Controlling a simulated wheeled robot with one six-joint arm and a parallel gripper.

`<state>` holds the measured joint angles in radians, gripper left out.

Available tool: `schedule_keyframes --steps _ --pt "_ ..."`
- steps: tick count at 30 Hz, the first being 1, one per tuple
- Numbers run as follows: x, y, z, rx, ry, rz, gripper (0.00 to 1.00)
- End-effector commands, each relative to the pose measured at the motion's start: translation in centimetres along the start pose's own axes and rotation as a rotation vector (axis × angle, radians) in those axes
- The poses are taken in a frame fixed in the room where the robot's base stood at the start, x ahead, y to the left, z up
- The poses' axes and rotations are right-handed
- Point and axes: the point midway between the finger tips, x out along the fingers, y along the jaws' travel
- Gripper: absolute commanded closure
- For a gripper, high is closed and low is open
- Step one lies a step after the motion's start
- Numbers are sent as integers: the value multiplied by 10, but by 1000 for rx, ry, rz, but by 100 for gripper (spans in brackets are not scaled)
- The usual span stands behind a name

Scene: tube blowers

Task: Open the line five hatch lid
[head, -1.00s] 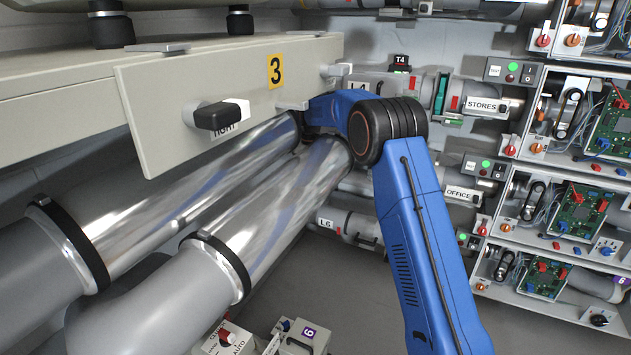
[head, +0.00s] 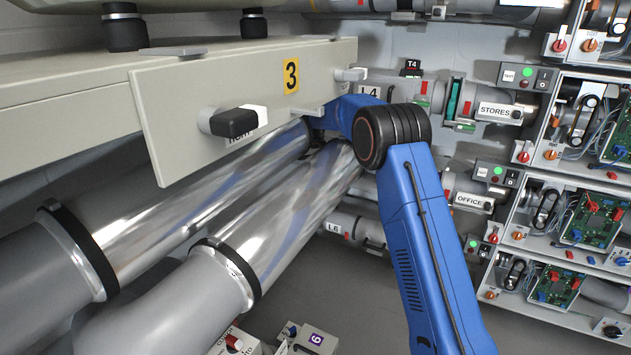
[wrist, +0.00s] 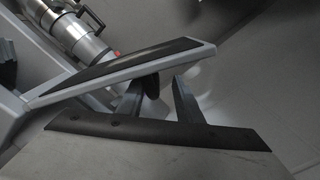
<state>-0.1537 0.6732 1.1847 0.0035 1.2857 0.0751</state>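My blue arm reaches between the panel marked 3 and the pipes in the head view, and its gripper end is hidden there. In the wrist view my gripper (wrist: 157,98) has its two dark fingers spread apart. A flat, light-edged plate with a dark face (wrist: 120,70) lies tilted just beyond the fingers. A dark rounded piece (wrist: 152,86) shows beneath the plate, close to the left finger and apart from the right one. The plate may be a hatch lid; no label on it is readable. A line five label is not visible in either view.
The panel marked 3 (head: 180,105) with a black handle (head: 234,122) overhangs two shiny pipes (head: 270,220). L4 (head: 371,92) and L6 (head: 334,228) labels show behind my arm. Open control boxes with circuit boards (head: 597,220) stand at the right.

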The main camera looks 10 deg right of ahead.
Motion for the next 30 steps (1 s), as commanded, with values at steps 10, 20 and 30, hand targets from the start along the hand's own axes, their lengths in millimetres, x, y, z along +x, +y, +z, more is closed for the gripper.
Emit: schedule_keyframes --steps 10,20,30 --pt "0 3 -1 2 1 2 70" --pt "-32 3 -1 2 4 3 70" --pt "-100 2 -1 1 4 2 70"
